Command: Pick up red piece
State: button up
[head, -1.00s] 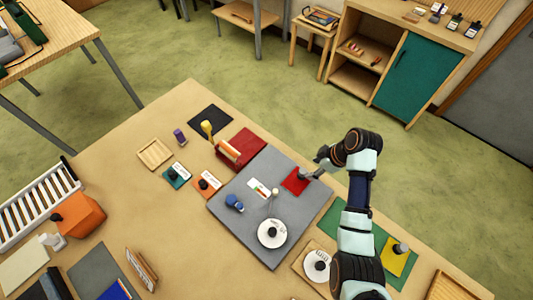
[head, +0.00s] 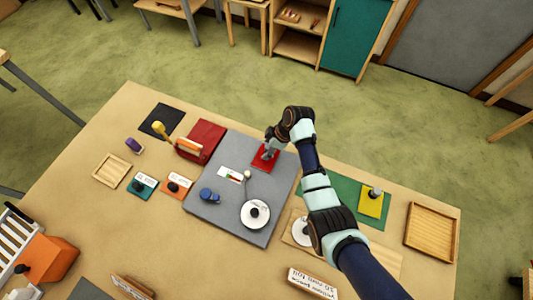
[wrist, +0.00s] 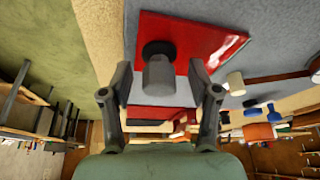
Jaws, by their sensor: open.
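The red piece (head: 262,162) is a flat red plate lying near the far edge of the grey board (head: 216,147). In the wrist view the red piece (wrist: 205,38) fills the upper middle. A grey knob (wrist: 159,75) on a black collar stands up from it. My gripper (head: 268,150) is low over the red piece and partly covers it in the head view. In the wrist view the fingers of my gripper (wrist: 160,88) are spread, one on each side of the knob, with gaps showing. I cannot tell how far down the knob they reach.
On the board are a white disc with a dark knob (head: 255,214), a blue item (head: 209,196) and a small white card (head: 230,174). A red box (head: 203,140) stands left of it. A yellow piece (head: 371,203) lies on a green mat (head: 344,190) to the right.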

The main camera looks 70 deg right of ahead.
grip_shut()
notch_tip(320, 180, up, 20)
jog(key=p, duration=0.3)
dwell(0.4)
